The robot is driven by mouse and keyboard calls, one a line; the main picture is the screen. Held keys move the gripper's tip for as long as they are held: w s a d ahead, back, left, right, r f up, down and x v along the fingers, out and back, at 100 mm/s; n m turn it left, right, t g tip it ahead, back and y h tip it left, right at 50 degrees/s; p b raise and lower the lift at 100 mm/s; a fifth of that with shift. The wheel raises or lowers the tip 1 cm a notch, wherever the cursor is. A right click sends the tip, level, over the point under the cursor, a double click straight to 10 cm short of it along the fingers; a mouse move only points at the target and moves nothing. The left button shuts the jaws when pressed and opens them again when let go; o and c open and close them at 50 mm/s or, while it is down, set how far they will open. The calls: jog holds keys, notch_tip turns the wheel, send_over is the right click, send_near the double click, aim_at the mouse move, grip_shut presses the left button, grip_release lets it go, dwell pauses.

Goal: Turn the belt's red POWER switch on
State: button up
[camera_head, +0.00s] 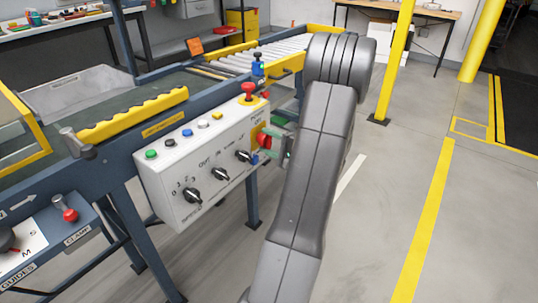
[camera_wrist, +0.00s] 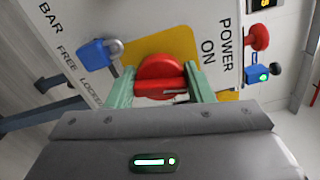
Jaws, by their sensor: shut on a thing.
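The red POWER switch (camera_wrist: 160,72) is a round knob with a raised bar on a yellow plate. It also shows at the right end of the white control box (camera_head: 185,212) in the head view (camera_head: 263,141). My gripper (camera_wrist: 160,92) has its green fingers on either side of the knob, shut on its bar. In the head view my gripper (camera_head: 278,146) reaches the box's right end, partly hidden by my arm.
A blue padlock (camera_wrist: 98,53) hangs beside the switch's yellow plate. A red mushroom button (camera_head: 248,91) stands on top of the box. The box has several black knobs and coloured buttons. The roller conveyor (camera_head: 270,50) lies behind; open floor (camera_head: 370,220) lies right.

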jog(key=shift+f+n+b, duration=0.25)
jog(key=shift+n+b, duration=0.95)
jog(key=shift+b, duration=0.55)
jog(key=shift+r, duration=0.15)
jog(key=o, duration=1)
jog(key=shift+c, duration=0.2)
jog(key=p+v, duration=0.2)
jog(key=v, duration=1.2)
jog(key=shift+p, duration=0.3)
jog(key=shift+a, duration=0.15)
